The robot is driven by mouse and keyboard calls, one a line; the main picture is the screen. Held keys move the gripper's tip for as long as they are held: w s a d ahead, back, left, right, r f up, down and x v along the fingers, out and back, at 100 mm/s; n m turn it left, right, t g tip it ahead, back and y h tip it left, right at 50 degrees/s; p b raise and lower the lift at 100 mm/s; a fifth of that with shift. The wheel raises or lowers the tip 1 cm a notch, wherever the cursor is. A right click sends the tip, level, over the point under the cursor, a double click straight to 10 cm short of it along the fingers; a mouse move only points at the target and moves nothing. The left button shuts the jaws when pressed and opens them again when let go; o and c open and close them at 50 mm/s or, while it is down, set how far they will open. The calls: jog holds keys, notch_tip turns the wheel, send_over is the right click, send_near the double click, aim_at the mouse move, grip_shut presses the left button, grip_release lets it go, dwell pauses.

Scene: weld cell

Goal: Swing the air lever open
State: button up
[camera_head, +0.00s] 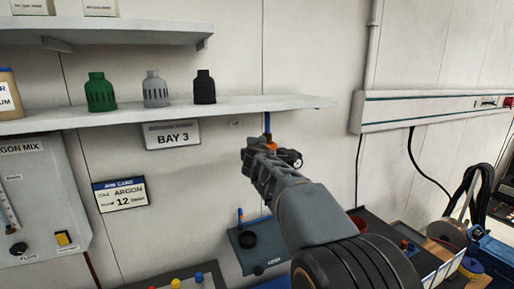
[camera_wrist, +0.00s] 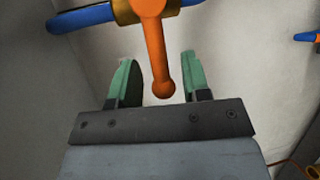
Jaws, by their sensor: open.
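The air lever (camera_wrist: 155,50) is an orange bar with a rounded end, hanging from a brass-coloured valve body (camera_wrist: 125,12) on a blue pipe (camera_wrist: 85,18) in the wrist view. My gripper (camera_wrist: 158,66) is open, with its two green-padded fingers on either side of the lever's lower part. Gaps show between the lever and both fingers, so neither appears to touch it. In the head view, my gripper (camera_head: 266,152) is up by the wall. A bit of blue pipe (camera_head: 267,122) shows above it, and my arm largely hides the lever.
A grey panel (camera_head: 40,200) is at left. A wall rail (camera_head: 430,108) with hanging cables is at right. A cluttered bench lies below.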

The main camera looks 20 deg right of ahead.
jog(key=shift+x, duration=0.95)
grip_shut()
